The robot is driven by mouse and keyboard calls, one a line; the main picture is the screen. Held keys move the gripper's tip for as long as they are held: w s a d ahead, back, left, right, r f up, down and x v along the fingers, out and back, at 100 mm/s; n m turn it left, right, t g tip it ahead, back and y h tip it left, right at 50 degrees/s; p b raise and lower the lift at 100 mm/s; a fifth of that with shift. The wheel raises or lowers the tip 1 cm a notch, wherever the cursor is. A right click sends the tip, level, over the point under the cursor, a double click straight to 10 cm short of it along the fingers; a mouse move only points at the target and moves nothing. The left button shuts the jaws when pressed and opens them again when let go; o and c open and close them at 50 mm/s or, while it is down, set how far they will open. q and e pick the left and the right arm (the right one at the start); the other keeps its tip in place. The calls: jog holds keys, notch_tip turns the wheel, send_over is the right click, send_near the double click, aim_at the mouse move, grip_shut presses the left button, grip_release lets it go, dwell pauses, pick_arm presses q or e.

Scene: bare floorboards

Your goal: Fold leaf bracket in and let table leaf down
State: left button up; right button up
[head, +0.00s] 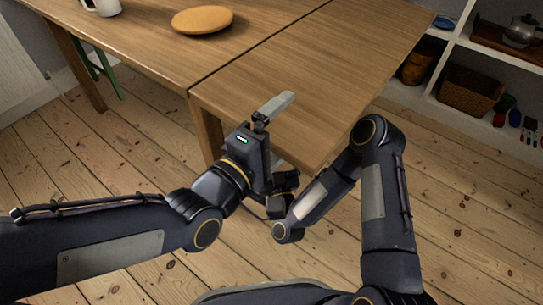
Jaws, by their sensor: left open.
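The wooden table (150,50) stands at the upper left. Its leaf (335,75) is up and level with the top, beyond a dark seam. My left gripper (284,130) is open at the leaf's near edge. One pale finger shows above the leaf top and another pale piece shows just below the edge; contact is unclear. My right arm bends down from its elbow, over the leaf's right corner, to a wrist beside the left gripper. Its fingers cannot be made out. The leaf bracket is hidden under the leaf.
A round wooden board (202,20) and a white mug (103,6) sit on the main table top. White shelves (460,75) with a wicker basket (469,91) stand at the right. The floorboards (470,210) at lower right are clear.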

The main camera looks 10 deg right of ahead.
pick_arm(q)
jog(key=shift+f+m+b, duration=1.1)
jog(key=shift+f+b, duration=0.35)
jog(key=shift+f, duration=0.55)
jog(key=shift+s+d, duration=0.1)
jog(key=f+b, duration=0.1)
jog(key=f+m+b, duration=0.1)
jog(key=shift+a+f+b, duration=0.2)
jog(key=shift+f+b, duration=0.1)
jog(key=shift+w+a+f+m, duration=0.1)
jog(key=shift+w+f+m, duration=0.2)
jog(key=shift+f+m, duration=0.45)
jog(key=shift+w+a+f+m, duration=0.2)
jog(key=shift+f+m, duration=0.2)
jog(key=shift+f, duration=0.35)
jog(key=shift+w+a+f+m, duration=0.2)
jog(key=shift+f+m, duration=0.25)
jog(key=shift+f, duration=0.25)
jog(key=shift+w+a+f+m, duration=0.2)
jog(key=shift+f+m, duration=0.2)
jog(key=shift+f, duration=0.35)
